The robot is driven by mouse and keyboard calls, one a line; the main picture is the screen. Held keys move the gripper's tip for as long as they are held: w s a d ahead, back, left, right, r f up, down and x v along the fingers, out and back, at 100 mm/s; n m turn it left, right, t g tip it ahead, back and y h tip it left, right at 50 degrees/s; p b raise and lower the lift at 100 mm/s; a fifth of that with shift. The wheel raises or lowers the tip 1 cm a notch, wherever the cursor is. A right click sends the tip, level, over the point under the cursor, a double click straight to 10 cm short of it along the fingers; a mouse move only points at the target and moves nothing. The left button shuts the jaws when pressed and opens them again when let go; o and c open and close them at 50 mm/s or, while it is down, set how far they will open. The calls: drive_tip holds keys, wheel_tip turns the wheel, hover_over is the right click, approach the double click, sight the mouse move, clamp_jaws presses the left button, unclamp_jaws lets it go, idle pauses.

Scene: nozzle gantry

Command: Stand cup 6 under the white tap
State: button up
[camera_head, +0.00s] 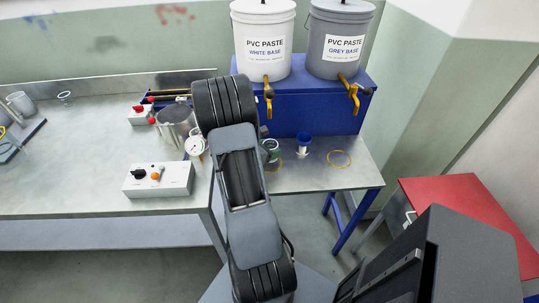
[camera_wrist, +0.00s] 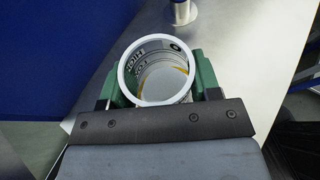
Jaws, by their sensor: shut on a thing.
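A clear cup with a white rim (camera_wrist: 132,72) is held between the green jaws of my gripper (camera_wrist: 160,88), its open mouth facing the wrist camera. Dark print shows on its wall; I cannot read a cup number. In the head view my gripper (camera_head: 268,150) and the cup are partly hidden behind my arm, at the bench in front of the blue stand. The white base bucket (camera_head: 263,40) stands on that stand with a yellow tap (camera_head: 268,90). The cup is below and in front of this tap. A yellow ring (camera_head: 275,168) on the bench is partly hidden by my arm.
The grey base bucket (camera_head: 340,40) has its own tap (camera_head: 352,92), with another yellow ring (camera_head: 339,158) on the bench below. A steel pot (camera_head: 176,124) and a switch box (camera_head: 160,179) are at left.

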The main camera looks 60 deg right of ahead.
drive_tip(key=shift+f, duration=1.45)
drive_tip(key=shift+f+b, duration=0.2)
drive_tip(key=shift+b, duration=0.1)
drive_tip(key=o, duration=0.9)
drive_tip(key=shift+r, duration=0.1)
